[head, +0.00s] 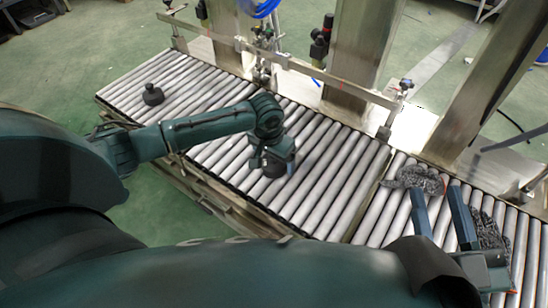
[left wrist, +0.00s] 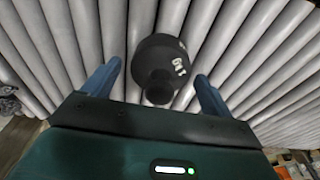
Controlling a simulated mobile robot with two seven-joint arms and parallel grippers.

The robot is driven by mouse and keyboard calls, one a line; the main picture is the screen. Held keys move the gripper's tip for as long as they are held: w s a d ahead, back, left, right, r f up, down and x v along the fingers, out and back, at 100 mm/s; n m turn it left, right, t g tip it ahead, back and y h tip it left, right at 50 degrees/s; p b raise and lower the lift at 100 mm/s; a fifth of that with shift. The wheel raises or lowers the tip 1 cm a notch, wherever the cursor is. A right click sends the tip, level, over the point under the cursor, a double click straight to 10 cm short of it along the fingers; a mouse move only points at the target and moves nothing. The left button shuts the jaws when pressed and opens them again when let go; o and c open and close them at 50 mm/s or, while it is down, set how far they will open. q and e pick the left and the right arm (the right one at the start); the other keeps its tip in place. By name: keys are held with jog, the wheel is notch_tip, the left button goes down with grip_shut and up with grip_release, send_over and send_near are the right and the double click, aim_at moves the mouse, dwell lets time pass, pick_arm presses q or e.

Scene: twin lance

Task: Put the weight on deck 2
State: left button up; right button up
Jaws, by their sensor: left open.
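A black weight (left wrist: 160,62) with a knob and white lettering stands on the rollers in the left wrist view. It lies between the two blue fingers of my left gripper (left wrist: 157,76), which is open; no grip shows. In the head view my left gripper (head: 272,162) is low over the middle roller section (head: 325,180) and mostly hides that weight. A second black weight (head: 152,95) with a knob stands upright on the left roller section (head: 120,95). My right gripper (head: 442,222) is open over the right roller section. No deck number is readable.
Grey knitted gloves (head: 416,178) lie on the right rollers (head: 375,212), close to my right gripper. A metal rail (head: 325,76) with posts runs along the rear edge, with steel columns (head: 362,45) behind it. Much of the left and middle rollers is clear.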

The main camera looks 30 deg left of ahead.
aim_at(270, 165)
pick_arm(q)
jog(key=r+p, duration=0.1)
jog(key=r, duration=0.2)
jog(key=shift+s+r+p, duration=0.2)
jog(key=shift+r+p, duration=0.05)
jog(key=shift+p, duration=0.1)
notch_tip(270, 165, up, 8)
jog(key=s+p, duration=0.1)
jog(key=p, duration=0.3)
jog(key=s+d+m+t+h, duration=0.2)
jog(key=d+t+h, duration=0.1)
jog(key=d, duration=0.4)
jog(key=s+d+m+t+h, duration=0.1)
jog(key=s+d+t+h, duration=0.2)
jog(key=d, duration=0.4)
jog(key=s+r+m+t+h, duration=0.1)
jog(key=s+r+t, duration=0.3)
jog(key=r, duration=0.3)
jog(key=s+r+m+t+h, duration=0.1)
jog(key=s+r+t, duration=0.4)
jog(key=r, duration=0.3)
jog(key=shift+s+a+m+t, duration=0.3)
jog(key=shift+a+m+t, duration=0.1)
jog(key=shift+t, duration=0.1)
pick_arm(e)
jog(key=shift+s+d+n+h, duration=0.15)
jog(key=shift+d+n+h, duration=0.3)
jog(key=shift+h, duration=0.25)
pick_arm(q)
jog(key=shift+f, duration=0.1)
